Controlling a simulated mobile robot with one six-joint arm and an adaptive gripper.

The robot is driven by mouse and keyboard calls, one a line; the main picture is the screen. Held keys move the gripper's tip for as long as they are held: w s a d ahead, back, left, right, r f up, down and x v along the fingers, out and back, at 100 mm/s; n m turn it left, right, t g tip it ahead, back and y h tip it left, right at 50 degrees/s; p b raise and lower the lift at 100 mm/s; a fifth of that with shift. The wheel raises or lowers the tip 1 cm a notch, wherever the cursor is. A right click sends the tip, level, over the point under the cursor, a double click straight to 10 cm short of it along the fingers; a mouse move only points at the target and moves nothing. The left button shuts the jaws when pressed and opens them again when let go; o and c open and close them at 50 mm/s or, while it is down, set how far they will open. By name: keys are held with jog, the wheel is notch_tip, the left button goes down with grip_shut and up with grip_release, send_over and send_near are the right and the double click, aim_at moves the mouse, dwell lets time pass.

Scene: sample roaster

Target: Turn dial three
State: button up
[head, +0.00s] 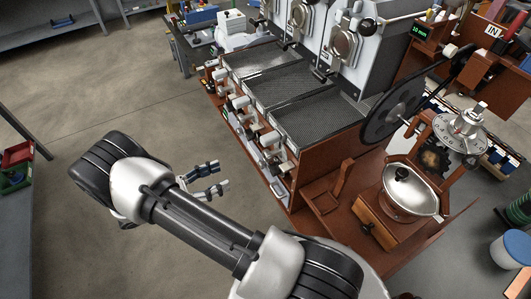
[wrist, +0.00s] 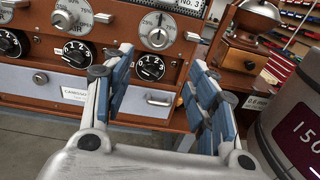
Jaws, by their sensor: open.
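My gripper (wrist: 162,66) is open and empty, its blue-padded fingers pointing at the roaster's front panel. In the wrist view a black numbered dial (wrist: 150,68) shows between the fingers, below a silver percent dial (wrist: 157,31) and a plate reading "NO. 3". Its white pointer mark looks roughly upright. The fingers appear apart from it. Two more black dials, the middle one (wrist: 77,55) and the left one (wrist: 12,43), sit further left. In the head view my gripper (head: 219,177) is left of the roaster front, with a floor gap visible between; dial faces cannot be read there.
The roaster's wooden body (head: 325,145) carries several mesh trays (head: 315,120). A coffee grinder (head: 410,190) stands right of it. In the wrist view a grey canister (wrist: 295,125) marked "150" is close on the right. A drawer (wrist: 110,95) lies below the dials. The floor at left is clear.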

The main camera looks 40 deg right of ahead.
aim_at(264, 158)
jog(key=shift+n+t+h, duration=0.3)
jog(key=x, duration=1.1)
jog(key=b+x, duration=0.1)
jog(key=x, duration=0.5)
jog(key=shift+s+d+f, duration=0.15)
jog(key=shift+d+f, duration=0.05)
jog(key=shift+f, duration=0.2)
jog(key=shift+c, duration=0.5)
jog(key=c, duration=1)
